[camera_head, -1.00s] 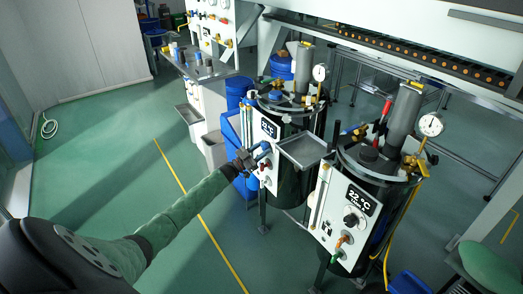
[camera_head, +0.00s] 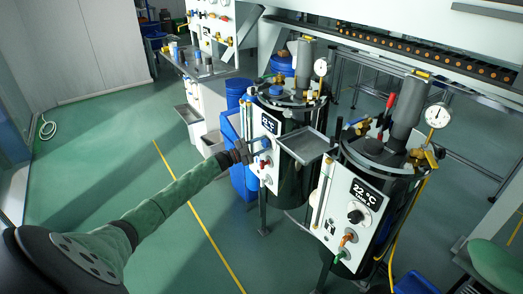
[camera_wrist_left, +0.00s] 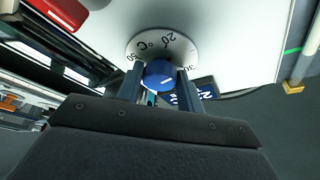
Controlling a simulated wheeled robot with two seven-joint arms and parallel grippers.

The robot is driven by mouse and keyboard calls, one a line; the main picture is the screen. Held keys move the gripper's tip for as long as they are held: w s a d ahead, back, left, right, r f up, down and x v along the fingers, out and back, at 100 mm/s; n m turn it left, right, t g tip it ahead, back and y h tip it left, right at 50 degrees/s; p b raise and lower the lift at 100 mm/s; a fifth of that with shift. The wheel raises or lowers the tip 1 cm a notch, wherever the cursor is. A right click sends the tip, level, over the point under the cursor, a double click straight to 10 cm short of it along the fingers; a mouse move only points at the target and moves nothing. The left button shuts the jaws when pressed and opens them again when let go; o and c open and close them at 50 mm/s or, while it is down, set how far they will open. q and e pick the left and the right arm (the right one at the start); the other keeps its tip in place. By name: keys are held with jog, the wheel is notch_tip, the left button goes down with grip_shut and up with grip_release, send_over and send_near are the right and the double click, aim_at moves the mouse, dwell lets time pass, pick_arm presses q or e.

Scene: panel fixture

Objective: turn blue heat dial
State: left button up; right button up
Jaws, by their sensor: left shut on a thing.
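The blue heat dial (camera_wrist_left: 159,76) sits in the left wrist view on a white round scale (camera_wrist_left: 178,47) with degree markings. In the head view it is on the white panel of the far tank (camera_head: 267,128), mostly hidden by my gripper. My left gripper (camera_wrist_left: 161,86) has one finger on each side of the blue dial and is shut on it. In the head view the left gripper (camera_head: 257,152) reaches the panel at the end of the green-sleeved arm. My right gripper is not in view.
A second tank (camera_head: 372,190) with a "22 °C" display stands nearer on the right. A metal tray (camera_head: 305,145) sits between the tanks. Blue barrels (camera_head: 236,95) stand behind the far tank. A red part (camera_wrist_left: 62,12) is at the wrist view's upper left.

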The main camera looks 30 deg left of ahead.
pick_arm(q)
jog(key=m+g+b, duration=0.1)
jog(key=m, duration=0.2)
jog(key=m+g+b, duration=0.1)
jog(key=m, duration=0.2)
jog(key=shift+a+g, duration=0.1)
jog(key=shift+g, duration=0.2)
jog(key=m+g+b, duration=0.1)
jog(key=m, duration=0.2)
jog(key=shift+r, duration=0.2)
jog(key=shift+m+g+y, duration=0.3)
jog(key=shift+m+y, duration=0.2)
jog(key=shift+m, duration=0.7)
jog(key=o, duration=1)
jog(key=shift+r, duration=0.1)
